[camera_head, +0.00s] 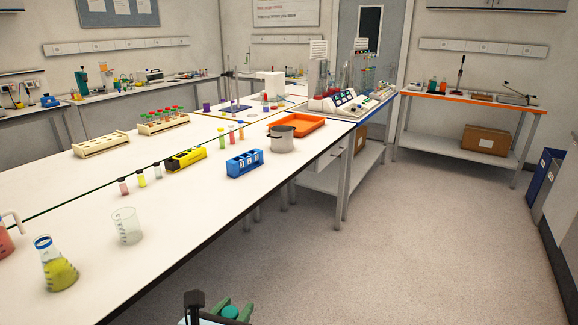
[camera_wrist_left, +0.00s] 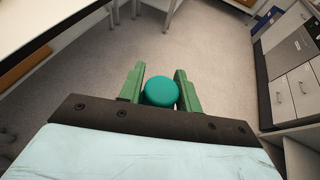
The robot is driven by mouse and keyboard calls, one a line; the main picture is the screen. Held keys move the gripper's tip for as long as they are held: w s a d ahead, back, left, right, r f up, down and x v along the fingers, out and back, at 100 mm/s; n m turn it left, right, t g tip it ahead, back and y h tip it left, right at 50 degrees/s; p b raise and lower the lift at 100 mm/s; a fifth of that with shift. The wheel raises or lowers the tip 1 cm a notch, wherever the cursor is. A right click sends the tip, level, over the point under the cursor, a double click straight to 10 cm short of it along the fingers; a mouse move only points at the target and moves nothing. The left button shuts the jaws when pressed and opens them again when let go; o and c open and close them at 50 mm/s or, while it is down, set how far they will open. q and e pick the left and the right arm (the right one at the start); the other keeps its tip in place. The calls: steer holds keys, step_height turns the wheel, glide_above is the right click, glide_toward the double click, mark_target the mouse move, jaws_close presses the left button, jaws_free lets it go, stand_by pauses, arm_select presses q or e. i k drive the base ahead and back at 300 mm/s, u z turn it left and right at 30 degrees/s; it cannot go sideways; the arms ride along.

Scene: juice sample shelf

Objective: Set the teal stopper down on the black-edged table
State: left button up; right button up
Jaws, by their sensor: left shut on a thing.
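The teal stopper (camera_wrist_left: 160,92) is a round-topped piece between the green fingers of my left gripper (camera_wrist_left: 159,78), which is shut on it. In the head view the stopper (camera_head: 231,312) and my left gripper (camera_head: 236,309) are at the bottom edge, over the floor and in front of the table. The black-edged table (camera_head: 185,215) is the long white one on the left; its near edge runs diagonally up to the right. My right gripper is not in view.
A flask of yellow liquid (camera_head: 58,268) and an empty beaker (camera_head: 126,226) stand near the table's front. The tabletop right of the beaker is bare.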

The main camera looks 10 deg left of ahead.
mark_target(143, 215)
steer(key=z, duration=0.2)
steer(key=i, duration=1.7)
steer(key=u, duration=0.65)
steer(key=i, duration=1.2)
steer(key=u, duration=1.75)
steer(key=i, duration=0.55)
steer(key=u, duration=0.35)
